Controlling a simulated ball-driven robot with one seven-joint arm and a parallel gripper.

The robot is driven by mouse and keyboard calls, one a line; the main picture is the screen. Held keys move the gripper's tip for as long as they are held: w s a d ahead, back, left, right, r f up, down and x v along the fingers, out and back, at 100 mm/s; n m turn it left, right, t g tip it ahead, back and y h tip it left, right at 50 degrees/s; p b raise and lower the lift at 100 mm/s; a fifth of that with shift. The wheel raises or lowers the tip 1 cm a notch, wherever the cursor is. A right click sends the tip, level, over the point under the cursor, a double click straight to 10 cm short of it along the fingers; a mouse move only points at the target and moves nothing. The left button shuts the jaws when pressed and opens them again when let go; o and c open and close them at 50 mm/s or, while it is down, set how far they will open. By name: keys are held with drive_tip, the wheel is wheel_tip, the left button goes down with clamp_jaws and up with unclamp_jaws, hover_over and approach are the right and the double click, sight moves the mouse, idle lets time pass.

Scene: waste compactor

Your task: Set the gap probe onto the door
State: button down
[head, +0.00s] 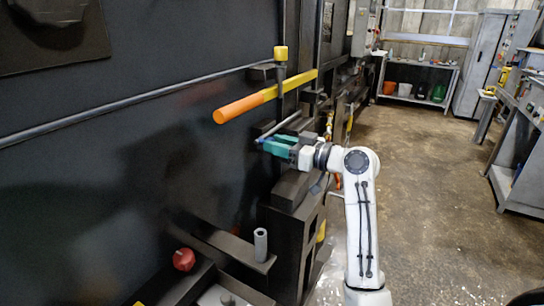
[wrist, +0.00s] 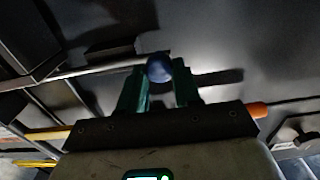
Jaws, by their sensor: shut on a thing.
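The gap probe shows in the wrist view as a blue round end (wrist: 159,67) between the two green fingers. In the head view a small blue tip (head: 260,140) shows at the fingertips, and a thin grey rod runs up and right from beside it; I cannot tell whether the rod belongs to the probe. My gripper (head: 268,145) is shut on the probe; its fingertips also show in the wrist view (wrist: 160,75). The door is the large dark panel (head: 130,170) at left, with the gripper in front of its right side. I cannot see contact between probe and door.
An orange and yellow handle bar (head: 240,107) sticks out above my gripper. A long grey rod (head: 150,101) crosses the panel. Below are a red knob (head: 184,259) and a grey upright cylinder (head: 260,244) on ledges. The floor (head: 430,170) to the right is open.

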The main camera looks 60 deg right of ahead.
drive_tip(key=shift+d, duration=0.2)
drive_tip(key=c, duration=0.8)
unclamp_jaws()
drive_tip(key=shift+d, duration=0.1)
drive_tip(key=s+b, duration=0.2)
drive_tip(key=s, duration=0.9)
